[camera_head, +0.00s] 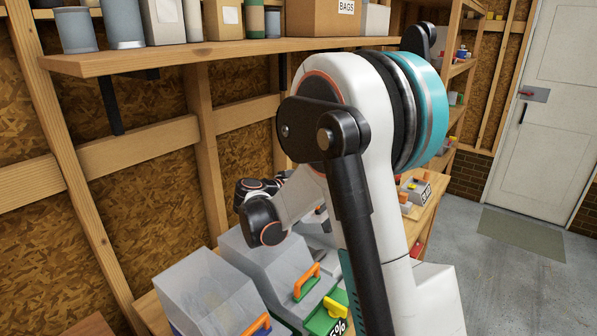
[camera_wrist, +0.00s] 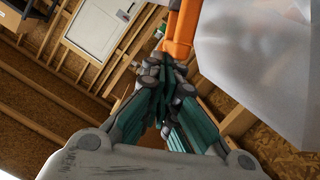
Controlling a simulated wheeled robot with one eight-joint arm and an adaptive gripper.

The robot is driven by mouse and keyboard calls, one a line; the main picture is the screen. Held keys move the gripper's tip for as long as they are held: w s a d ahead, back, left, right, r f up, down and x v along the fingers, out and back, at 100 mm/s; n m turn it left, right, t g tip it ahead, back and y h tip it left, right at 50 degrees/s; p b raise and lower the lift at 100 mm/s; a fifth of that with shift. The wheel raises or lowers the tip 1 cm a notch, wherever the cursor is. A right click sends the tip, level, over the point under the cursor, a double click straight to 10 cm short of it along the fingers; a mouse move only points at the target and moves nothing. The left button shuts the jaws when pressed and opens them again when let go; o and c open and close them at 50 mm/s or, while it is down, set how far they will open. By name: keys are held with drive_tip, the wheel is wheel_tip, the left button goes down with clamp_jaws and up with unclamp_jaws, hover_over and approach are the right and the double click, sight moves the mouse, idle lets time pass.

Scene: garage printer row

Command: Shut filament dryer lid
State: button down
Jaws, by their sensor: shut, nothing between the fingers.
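Filament dryers with grey translucent lids stand side by side on the bench in the head view. The nearest lid (camera_head: 205,290) has an orange handle (camera_head: 258,326) low at the picture's bottom edge. The lid beside it (camera_head: 262,262) has an orange handle (camera_head: 307,281) above a green front with a partly hidden percent label. I cannot tell how far either lid is open. In the wrist view my gripper (camera_wrist: 166,66) is shut and empty, its tips right by an orange handle (camera_wrist: 182,35) on a translucent lid (camera_wrist: 260,60). Contact is unclear. My arm hides the gripper in the head view.
A wooden shelf (camera_head: 160,60) with jars and a box marked BAGS (camera_head: 322,16) hangs above the bench. Wall studs stand close behind the dryers. More bench items (camera_head: 415,190) lie beyond my arm. Open floor (camera_head: 460,240) lies right, towards a white door (camera_head: 545,100).

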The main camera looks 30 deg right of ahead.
drive_tip(key=s+f+m+b, duration=0.1)
drive_tip(key=s+f, duration=0.1)
drive_tip(key=s+d+f+m+b, duration=0.1)
drive_tip(key=s+f, duration=0.1)
drive_tip(key=s+d+f+m+t+b, duration=0.1)
drive_tip(key=f, duration=0.2)
drive_tip(key=shift+s+d+y+b, duration=0.2)
drive_tip(key=shift+s+y+b, duration=0.1)
drive_tip(key=shift+s+b, duration=0.1)
drive_tip(key=shift+a, duration=0.15)
